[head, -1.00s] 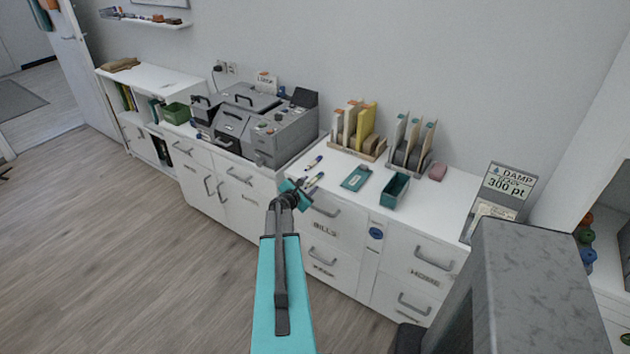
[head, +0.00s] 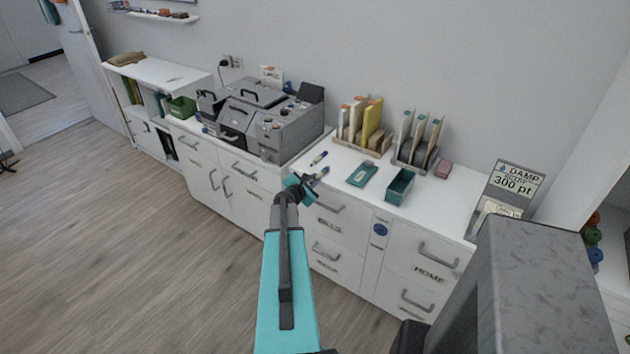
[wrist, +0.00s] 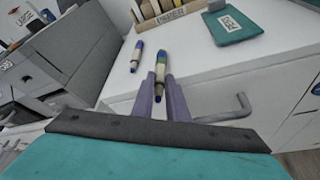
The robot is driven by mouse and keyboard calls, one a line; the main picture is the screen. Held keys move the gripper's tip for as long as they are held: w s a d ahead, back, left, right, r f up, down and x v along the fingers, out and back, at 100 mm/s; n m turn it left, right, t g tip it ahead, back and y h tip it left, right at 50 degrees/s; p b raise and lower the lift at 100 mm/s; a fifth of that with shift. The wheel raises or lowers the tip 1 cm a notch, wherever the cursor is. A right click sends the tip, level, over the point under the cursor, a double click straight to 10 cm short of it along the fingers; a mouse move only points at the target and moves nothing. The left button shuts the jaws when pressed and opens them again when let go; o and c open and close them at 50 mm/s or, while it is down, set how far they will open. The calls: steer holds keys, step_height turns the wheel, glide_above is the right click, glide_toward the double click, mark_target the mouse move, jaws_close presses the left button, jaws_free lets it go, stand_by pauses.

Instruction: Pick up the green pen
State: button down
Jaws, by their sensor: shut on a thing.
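The green pen (wrist: 161,62) shows in the wrist view with a green and blue upper part, a pale middle and a dark blue lower end. It stands between the two fingers of my gripper (wrist: 161,93), which are shut on it. In the head view my gripper (head: 317,178) is at the front edge of the white counter, and the pen is mostly hidden there. I cannot tell whether the pen touches the counter. A second pen (wrist: 136,56), white with blue ends, lies just to the left; it also shows in the head view (head: 319,158).
A teal card (head: 362,174) and an open teal box (head: 400,187) lie to the right on the white counter (head: 340,163). A file rack (head: 362,142) stands behind. A grey machine (head: 265,120) is on the left. Drawer handles (head: 328,208) stick out below.

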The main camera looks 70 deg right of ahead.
steer(key=s+a+r, duration=0.2)
steer(key=s+a, duration=0.1)
steer(key=a, duration=0.3)
steer(key=s+a+r+b, duration=0.1)
steer(key=s+a+r, duration=0.1)
steer(key=s+a, duration=0.2)
steer(key=shift+s+a+r, duration=0.2)
steer(key=shift+a+r, duration=0.2)
steer(key=shift+a, duration=0.5)
steer(key=shift+s+a, duration=0.1)
steer(key=p, duration=0.2)
steer(key=a+p, duration=0.1)
steer(key=p, duration=0.1)
steer(key=shift+s+a+p, duration=0.25)
steer(key=shift+s+p, duration=0.1)
steer(key=shift+s, duration=0.05)
stand_by(0.4)
